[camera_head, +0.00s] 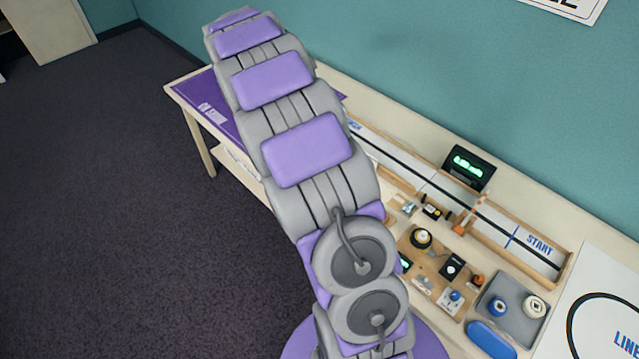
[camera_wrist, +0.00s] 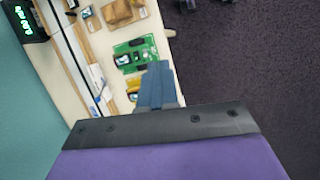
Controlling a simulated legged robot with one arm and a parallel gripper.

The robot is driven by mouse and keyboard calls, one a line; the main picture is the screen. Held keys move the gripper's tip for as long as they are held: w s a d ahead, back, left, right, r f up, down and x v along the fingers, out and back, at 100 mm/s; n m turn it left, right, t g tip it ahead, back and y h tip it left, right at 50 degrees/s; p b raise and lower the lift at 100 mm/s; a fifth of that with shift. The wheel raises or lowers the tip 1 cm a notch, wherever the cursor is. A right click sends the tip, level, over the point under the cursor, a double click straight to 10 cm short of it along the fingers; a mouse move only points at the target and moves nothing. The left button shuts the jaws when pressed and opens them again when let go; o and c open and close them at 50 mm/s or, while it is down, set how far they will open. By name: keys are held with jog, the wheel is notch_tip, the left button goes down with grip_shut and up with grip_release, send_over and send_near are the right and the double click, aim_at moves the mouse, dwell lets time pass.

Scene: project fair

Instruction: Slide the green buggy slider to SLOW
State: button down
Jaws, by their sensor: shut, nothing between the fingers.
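A green board-like thing (camera_wrist: 136,54), with dark and pale parts on it, lies on the table in the wrist view. It may be the green buggy, but its slider and any SLOW mark are too small to make out. My gripper (camera_wrist: 157,70) shows as blue-grey fingers, shut and empty, with the tips beside the lower right edge of the green thing. I cannot tell whether they touch it. In the head view my arm hides my gripper, and the green thing does not show.
A long wooden track (camera_head: 480,232) with a START mark runs along the table by the wall. A black display (camera_head: 468,167) stands behind it. A grey tray (camera_head: 513,309) with round parts and a blue case (camera_head: 490,340) lie at right. A yellow piece (camera_wrist: 133,84) lies near my fingers.

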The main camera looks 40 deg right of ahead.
jog(key=w+d+f+p, duration=0.1)
jog(key=w+d+f, duration=0.2)
jog(key=f, duration=0.3)
jog(key=w+d+f+n+y+p, duration=0.1)
jog(key=w+d+f, duration=0.2)
jog(key=f, duration=0.3)
jog(key=w+d+f+p, duration=0.2)
jog(key=w+d+f, duration=0.2)
jog(key=d+f, duration=0.1)
jog(key=shift+d+f+n+g, duration=0.2)
jog(key=shift+f+n+g, duration=0.1)
jog(key=shift+f, duration=0.25)
jog(key=b+x, duration=0.1)
jog(key=x, duration=0.8)
jog(key=shift+s+a+f, duration=0.1)
jog(key=shift+a+f, duration=0.05)
jog(key=shift+f, duration=0.15)
jog(key=shift+s+f+b, duration=0.25)
jog(key=shift+f+b, duration=0.05)
jog(key=shift+s+r, duration=0.15)
jog(key=shift+s, duration=1.6)
